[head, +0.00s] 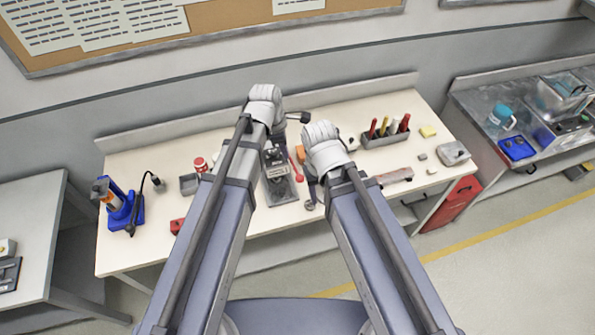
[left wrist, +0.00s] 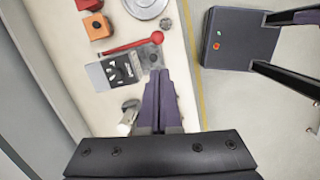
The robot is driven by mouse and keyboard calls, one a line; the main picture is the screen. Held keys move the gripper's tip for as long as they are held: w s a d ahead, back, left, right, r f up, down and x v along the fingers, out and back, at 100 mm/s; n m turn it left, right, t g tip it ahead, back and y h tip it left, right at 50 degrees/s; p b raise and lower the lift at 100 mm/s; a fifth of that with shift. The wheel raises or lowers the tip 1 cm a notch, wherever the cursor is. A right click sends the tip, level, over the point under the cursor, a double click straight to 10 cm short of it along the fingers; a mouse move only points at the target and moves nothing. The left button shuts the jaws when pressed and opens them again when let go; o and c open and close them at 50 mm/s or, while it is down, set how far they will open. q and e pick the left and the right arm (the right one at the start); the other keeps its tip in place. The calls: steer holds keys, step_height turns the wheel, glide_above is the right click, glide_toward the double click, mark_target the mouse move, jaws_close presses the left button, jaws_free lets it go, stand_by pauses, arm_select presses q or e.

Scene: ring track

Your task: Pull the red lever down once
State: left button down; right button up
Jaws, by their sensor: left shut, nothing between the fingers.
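The red lever (head: 294,168) with a ball on its end is at the right side of a grey device (head: 280,188) on the bench. In the left wrist view the red lever (left wrist: 126,45) lies beside the grey device (left wrist: 105,72), its ball towards the right. My left gripper (left wrist: 157,74) is shut and empty; its purple fingers overlap the device's near edge in this view, with the lever beyond the tips. I cannot tell whether they touch the device.
The bench also bears a tool holder (head: 386,138), a blue stand (head: 122,212) and a red-lidded jar (head: 200,165). The front left of the bench has bare room.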

mark_target(299, 176)
arm_select(q)
steer(key=shift+w+d+n, duration=0.35)
steer(key=shift+d+n, duration=0.35)
steer(key=shift+n, duration=0.3)
steer(key=shift+f, duration=0.1)
steer(key=f+b, duration=0.4)
steer(key=w+d+f+b, duration=0.1)
steer(key=f+b, duration=0.4)
steer(key=d+f+b, duration=0.1)
steer(key=f+b, duration=0.3)
steer(key=shift+w+d+f+b, duration=0.2)
steer(key=shift+f+b, duration=0.1)
steer(key=shift+b, duration=0.1)
steer(key=shift+s, duration=0.1)
